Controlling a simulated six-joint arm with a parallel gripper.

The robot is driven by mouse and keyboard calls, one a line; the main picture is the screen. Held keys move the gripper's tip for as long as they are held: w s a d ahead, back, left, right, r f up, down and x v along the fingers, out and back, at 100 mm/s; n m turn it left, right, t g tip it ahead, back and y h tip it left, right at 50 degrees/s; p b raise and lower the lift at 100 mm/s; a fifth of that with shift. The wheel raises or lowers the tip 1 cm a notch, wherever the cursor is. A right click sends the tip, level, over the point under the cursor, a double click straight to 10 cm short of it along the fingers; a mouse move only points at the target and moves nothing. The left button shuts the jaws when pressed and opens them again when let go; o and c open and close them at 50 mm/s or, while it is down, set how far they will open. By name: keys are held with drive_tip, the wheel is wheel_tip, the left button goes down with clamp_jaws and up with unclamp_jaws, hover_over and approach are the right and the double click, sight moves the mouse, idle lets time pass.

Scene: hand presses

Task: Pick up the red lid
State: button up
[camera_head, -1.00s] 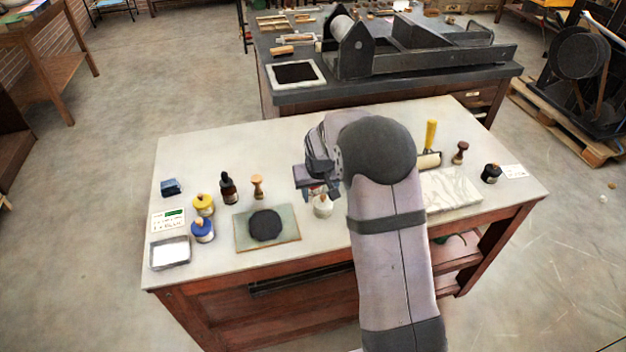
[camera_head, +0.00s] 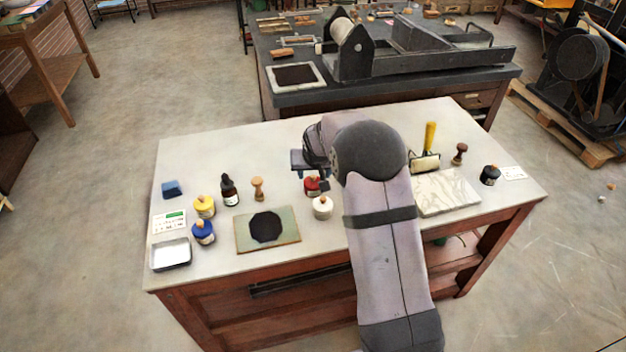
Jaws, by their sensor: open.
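The red lid (camera_head: 312,182) tops a small jar near the middle of the pale table, just behind a white jar (camera_head: 322,208). It is partly covered by my gripper. My gripper (camera_head: 312,174) is at the end of the arm, over and right around the red lid in the picture. Its jaws are open and hold nothing that I can see. Whether a finger touches the lid, I cannot tell.
Yellow (camera_head: 204,207) and blue jars (camera_head: 202,232), a dark dropper bottle (camera_head: 228,189) and a wooden stamp (camera_head: 258,189) stand to the left. An inked plate (camera_head: 267,228) lies in front. A marble slab (camera_head: 445,192), a roller (camera_head: 425,160) and a black jar (camera_head: 490,175) are right.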

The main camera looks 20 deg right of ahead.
sight(313, 179)
drive_tip(key=shift+p+x, duration=1.1)
drive_tip(key=shift+x, duration=1.45)
drive_tip(key=shift+a, duration=0.15)
drive_tip(key=shift+s, duration=0.15)
clamp_jaws()
